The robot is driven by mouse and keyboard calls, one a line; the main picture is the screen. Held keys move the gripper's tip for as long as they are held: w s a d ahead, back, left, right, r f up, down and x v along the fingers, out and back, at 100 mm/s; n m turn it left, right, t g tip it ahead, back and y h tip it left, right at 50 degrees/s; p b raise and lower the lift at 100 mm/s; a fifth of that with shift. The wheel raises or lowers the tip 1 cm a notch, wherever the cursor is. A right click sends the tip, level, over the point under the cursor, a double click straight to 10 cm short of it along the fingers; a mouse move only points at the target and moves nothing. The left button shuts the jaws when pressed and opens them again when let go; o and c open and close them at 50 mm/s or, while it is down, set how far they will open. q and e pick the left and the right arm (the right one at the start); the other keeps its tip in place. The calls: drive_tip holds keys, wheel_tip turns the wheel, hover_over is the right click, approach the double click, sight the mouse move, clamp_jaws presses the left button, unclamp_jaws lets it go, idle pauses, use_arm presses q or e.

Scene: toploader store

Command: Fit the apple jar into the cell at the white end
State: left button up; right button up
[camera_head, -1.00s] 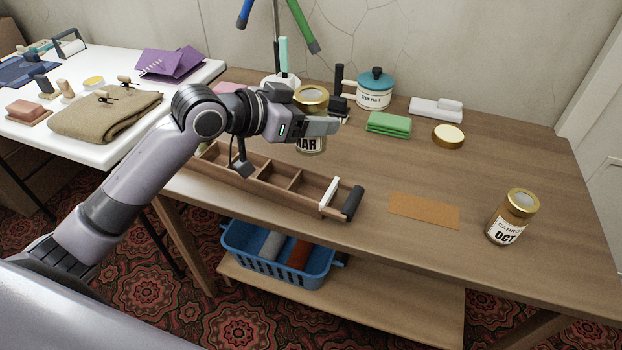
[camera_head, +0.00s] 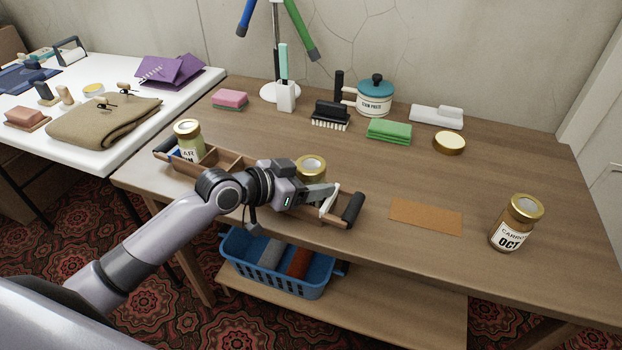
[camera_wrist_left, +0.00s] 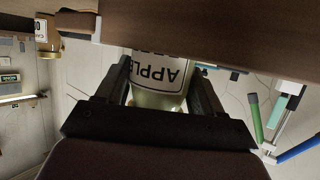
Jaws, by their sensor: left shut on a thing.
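The apple jar (camera_head: 311,166) has a gold lid and a white label that reads APPLE, upside down in the left wrist view (camera_wrist_left: 160,68). My left gripper (camera_wrist_left: 160,92) is shut on it; in the head view the gripper (camera_head: 318,190) is low over the tray's right part. The wooden divided tray (camera_head: 235,160) has a white end piece (camera_head: 330,200) at the right. The jar is upright beside this end. The tray's wall hides its lower part in the wrist view, so I cannot tell how deep it sits. My right gripper is out of view.
Another gold-lidded jar (camera_head: 188,140) stands in the tray's left end. A carrot jar (camera_head: 516,224) stands at the right, near an orange mat (camera_head: 425,215). A black brush (camera_head: 331,115), green cloths (camera_head: 389,131) and a pot (camera_head: 374,98) are behind. A blue basket (camera_head: 280,270) is below.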

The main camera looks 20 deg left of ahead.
use_arm(q)
drive_tip(key=o, duration=1.3)
drive_tip(key=shift+r, duration=0.2)
drive_tip(key=shift+s+a, duration=0.25)
drive_tip(key=shift+s, duration=0.05)
drive_tip(key=v, duration=1.1)
drive_tip(key=shift+s, duration=0.15)
